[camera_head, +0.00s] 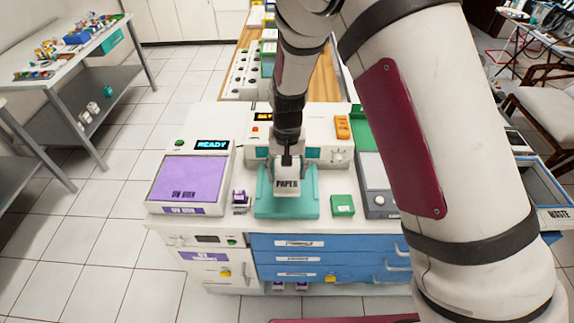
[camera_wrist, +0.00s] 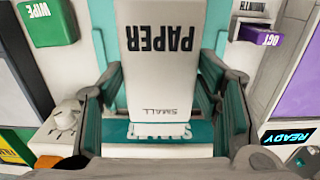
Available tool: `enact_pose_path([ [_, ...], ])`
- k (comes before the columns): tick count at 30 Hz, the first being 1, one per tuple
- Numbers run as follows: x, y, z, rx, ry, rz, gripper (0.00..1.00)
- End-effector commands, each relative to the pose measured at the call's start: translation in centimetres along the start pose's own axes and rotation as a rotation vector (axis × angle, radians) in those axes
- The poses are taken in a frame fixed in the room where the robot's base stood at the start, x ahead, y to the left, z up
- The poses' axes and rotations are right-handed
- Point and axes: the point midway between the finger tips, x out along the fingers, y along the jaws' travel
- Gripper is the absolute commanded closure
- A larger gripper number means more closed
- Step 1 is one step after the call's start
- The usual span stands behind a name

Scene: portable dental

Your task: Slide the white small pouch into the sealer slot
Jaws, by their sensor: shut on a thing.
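The white small pouch (camera_head: 287,185), marked PAPER, is in my gripper (camera_head: 288,161) above the teal front plate (camera_head: 268,208) of the sealer. In the wrist view the pouch (camera_wrist: 160,75) reads PAPER and SMALL and lies between the two fingers of my gripper (camera_wrist: 162,88), which is shut on it. The white sealer body (camera_head: 312,133) stands behind the pouch in the head view, partly hidden by my arm. A partly covered label on teal (camera_wrist: 160,131) shows beyond the pouch's SMALL end. The slot itself is hidden, and I cannot tell whether the pouch touches it.
Left of the plate are the purple UV unit (camera_head: 188,180) with a READY display and a small purple-and-white item (camera_head: 240,199). A green box (camera_head: 342,205), which reads WIPE in the wrist view (camera_wrist: 47,22), sits close on the right. A WASTE bin (camera_head: 553,190) is farther right.

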Motion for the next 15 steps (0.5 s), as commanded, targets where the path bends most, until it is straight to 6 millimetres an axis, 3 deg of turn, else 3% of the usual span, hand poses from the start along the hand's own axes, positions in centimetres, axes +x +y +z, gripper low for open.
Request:
enact_pose_path([
  [15,2.5,0.0,-0.1,0.0,0.0,0.0,0.71],
])
